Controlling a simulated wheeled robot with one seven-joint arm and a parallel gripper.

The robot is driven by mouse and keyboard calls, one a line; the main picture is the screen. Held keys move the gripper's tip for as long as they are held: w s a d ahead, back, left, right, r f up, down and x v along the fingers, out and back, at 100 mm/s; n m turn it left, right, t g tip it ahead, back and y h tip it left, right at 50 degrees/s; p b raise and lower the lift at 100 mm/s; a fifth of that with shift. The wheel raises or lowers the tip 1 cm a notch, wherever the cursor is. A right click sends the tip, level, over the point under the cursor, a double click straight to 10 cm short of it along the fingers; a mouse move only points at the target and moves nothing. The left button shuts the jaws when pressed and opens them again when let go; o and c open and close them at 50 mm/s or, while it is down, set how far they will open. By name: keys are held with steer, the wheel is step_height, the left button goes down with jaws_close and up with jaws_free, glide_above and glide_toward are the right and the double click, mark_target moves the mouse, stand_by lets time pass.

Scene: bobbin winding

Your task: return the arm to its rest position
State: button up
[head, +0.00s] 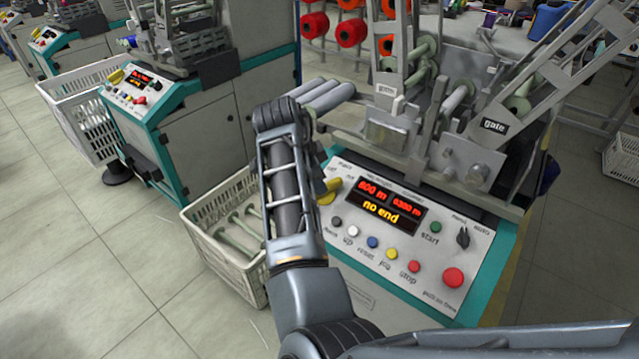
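My grey arm (287,185) reaches up from the bottom of the head view, in front of the left side of the near winding machine. Its far joint (280,115) is beside several grey tubes (325,95) at the machine's upper left; I cannot tell whether they touch. My gripper's fingers do not show, so whether it holds anything is hidden. The machine's control panel (330,226) has a lit display (382,205) reading "800 m", "0300 m" and "no end".
A white crate (205,240) with pale bobbins stands on the floor left of the machine, partly behind my arm. Panel buttons and a red knob (453,278) are right of my arm. A second machine (205,125) stands further left. The floor (70,260) at lower left is clear.

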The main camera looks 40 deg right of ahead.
steer(key=shift+v, duration=1)
